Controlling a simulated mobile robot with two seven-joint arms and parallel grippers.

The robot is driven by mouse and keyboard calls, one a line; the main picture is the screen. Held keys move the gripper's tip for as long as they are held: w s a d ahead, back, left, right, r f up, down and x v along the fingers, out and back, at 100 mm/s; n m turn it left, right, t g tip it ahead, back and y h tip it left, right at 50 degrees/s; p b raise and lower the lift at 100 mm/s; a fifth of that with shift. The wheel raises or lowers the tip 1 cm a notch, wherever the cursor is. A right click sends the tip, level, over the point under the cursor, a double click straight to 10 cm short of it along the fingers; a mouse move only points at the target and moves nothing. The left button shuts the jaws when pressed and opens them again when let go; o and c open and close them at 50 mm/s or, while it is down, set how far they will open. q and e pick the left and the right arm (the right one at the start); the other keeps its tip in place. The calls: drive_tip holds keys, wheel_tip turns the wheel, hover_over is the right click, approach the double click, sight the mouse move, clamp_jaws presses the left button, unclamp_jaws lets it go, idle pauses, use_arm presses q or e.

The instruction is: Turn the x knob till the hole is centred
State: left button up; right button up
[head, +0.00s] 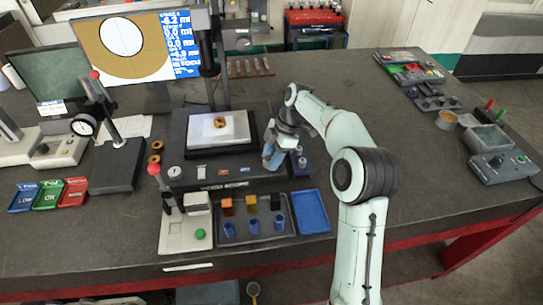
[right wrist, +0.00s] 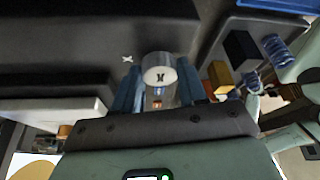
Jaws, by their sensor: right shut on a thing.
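The video scope (head: 225,182) stands mid-table, with a brass ring part (head: 220,122) on its light stage. Its monitor (head: 150,60) shows a brown disc with a white round hole (head: 121,36) high and left of the picture's middle. My right gripper (head: 271,158) is at the scope's right front side. In the right wrist view its blue fingers (right wrist: 158,90) are shut on either side of the silver x knob (right wrist: 160,76), whose end face carries a dark mark. The gripper hides the knob in the head view. My left gripper is out of view.
A tray (head: 262,238) with several coloured blocks and blue cylinders and a blue tray (head: 311,212) lie in front of the scope.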

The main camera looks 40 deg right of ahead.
drive_tip(key=o, duration=1.1)
drive_tip(key=shift+c, duration=0.2)
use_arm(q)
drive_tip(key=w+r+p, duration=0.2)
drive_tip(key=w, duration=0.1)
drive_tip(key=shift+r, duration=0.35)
use_arm(e)
drive_tip(key=v, duration=1.3)
drive_tip(key=shift+r, duration=0.25)
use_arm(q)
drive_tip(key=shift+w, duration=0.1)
